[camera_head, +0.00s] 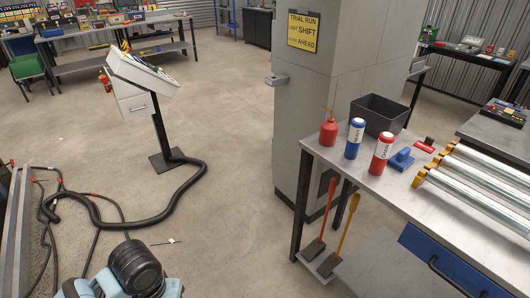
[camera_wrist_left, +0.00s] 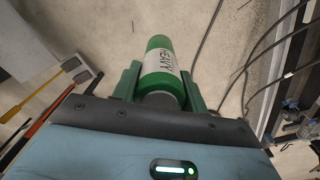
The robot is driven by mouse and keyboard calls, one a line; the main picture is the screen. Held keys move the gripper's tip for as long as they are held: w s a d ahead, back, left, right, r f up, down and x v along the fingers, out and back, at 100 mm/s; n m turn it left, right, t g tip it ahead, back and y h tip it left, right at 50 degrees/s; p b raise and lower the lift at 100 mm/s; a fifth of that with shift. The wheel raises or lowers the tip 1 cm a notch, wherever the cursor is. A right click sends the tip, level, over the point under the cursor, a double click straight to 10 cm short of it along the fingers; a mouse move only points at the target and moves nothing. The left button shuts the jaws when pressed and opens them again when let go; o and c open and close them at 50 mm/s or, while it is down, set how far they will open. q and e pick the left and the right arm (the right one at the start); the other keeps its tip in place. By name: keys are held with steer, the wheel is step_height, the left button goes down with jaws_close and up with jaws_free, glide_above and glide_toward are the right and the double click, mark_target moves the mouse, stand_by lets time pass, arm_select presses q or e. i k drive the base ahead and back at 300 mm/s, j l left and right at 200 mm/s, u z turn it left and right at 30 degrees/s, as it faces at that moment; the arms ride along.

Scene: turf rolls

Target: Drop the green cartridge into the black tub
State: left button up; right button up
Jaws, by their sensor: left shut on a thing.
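The green cartridge (camera_wrist_left: 159,57) has a white label with dark lettering and shows in the left wrist view. My left gripper (camera_wrist_left: 161,83) is shut on it, with one green finger on each side. The cartridge sticks out beyond the fingers, over the concrete floor in that view. The black tub (camera_head: 372,119) stands at the back of the metal workbench (camera_head: 398,190) in the head view. Its inner floor is mostly hidden. The cartridge and my left gripper do not show in the head view. My right gripper is in neither view.
A red oil can (camera_head: 328,132), a blue cartridge (camera_head: 353,138) and a red cartridge (camera_head: 381,153) stand in front of the tub. A blue part (camera_head: 401,159) and metal rollers (camera_head: 480,178) lie to the right. A grey pillar (camera_head: 305,95) rises left of the bench. Hoses (camera_head: 150,215) cross the floor.

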mark_target(376, 134)
steer(key=i+j+z, duration=0.15)
steer(key=z, duration=0.25)
steer(key=i+j+z, duration=0.25)
steer(key=z, duration=0.2)
steer(key=i+j+z, duration=0.4)
steer(key=j+z, duration=0.2)
steer(key=z, duration=0.25)
steer(key=i+j+z, duration=0.15)
steer(key=j+z, duration=0.2)
steer(key=j, duration=0.25)
steer(key=j+z, duration=0.4)
steer(key=j, duration=0.2)
steer(key=i, duration=0.05)
